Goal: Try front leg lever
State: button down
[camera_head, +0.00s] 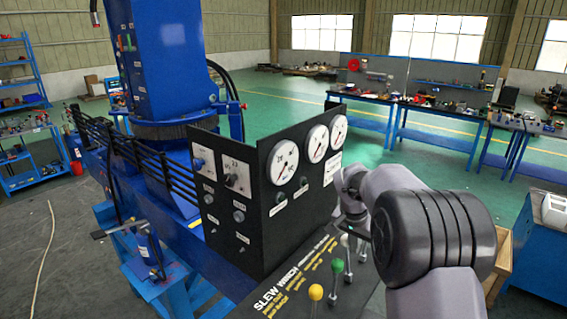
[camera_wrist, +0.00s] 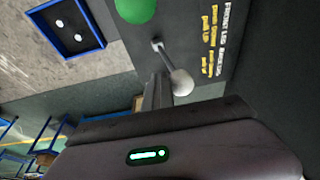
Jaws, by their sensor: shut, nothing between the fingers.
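In the wrist view, a lever with a white round knob (camera_wrist: 181,83) rises on a thin metal rod from the dark control panel (camera_wrist: 185,30). White and yellow lettering beside it reads "FRONT LEG" in part. My gripper (camera_wrist: 157,86) is shut and empty, its fingers right beside the white knob; I cannot tell whether they touch it. A green-knobbed lever (camera_wrist: 135,9) is at the top. In the head view, the yellow-knobbed lever (camera_head: 316,292) and the green-knobbed lever (camera_head: 338,267) stand in a row on the panel. My arm largely hides my gripper there.
An upright black gauge box (camera_head: 270,215) with dials stands behind the levers. The blue crane column (camera_head: 160,60) rises at the left. Blue workbenches (camera_head: 440,115) with tools line the back, beyond open green floor (camera_head: 285,95). A blue tray (camera_wrist: 50,30) shows in the wrist view.

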jog(key=shift+w+a+r+p, duration=0.1)
jog(key=shift+w+a+p, duration=0.2)
jog(key=shift+w+a, duration=0.55)
jog(key=shift+a, duration=0.1)
dwell(0.8)
jog(key=s+d+b, duration=0.3)
jog(key=s+d, duration=0.2)
notch_tip(320, 180, up, 10)
jog(key=p, duration=0.8)
jog(key=s+a+f+n+t+y+b, duration=0.1)
jog(key=s+a+f+b, duration=0.4)
jog(key=s+f+b, duration=0.4)
jog(key=s+a+f+n+t+y+b, duration=0.1)
jog(key=s+a+f+b, duration=0.3)
jog(key=s+f+b, duration=0.5)
jog(key=s+a+f+n+t+y+b, duration=0.1)
jog(key=s+a+f+y+b, duration=0.1)
jog(key=s+a+f+b, duration=0.3)
jog(key=shift+s+a+f+n+b, duration=0.3)
jog(key=shift+s+f+b, duration=1.65)
jog(key=shift+s+b, duration=3.65)
jog(key=shift+w+b, duration=0.45)
jog(key=shift+w, duration=0.05)
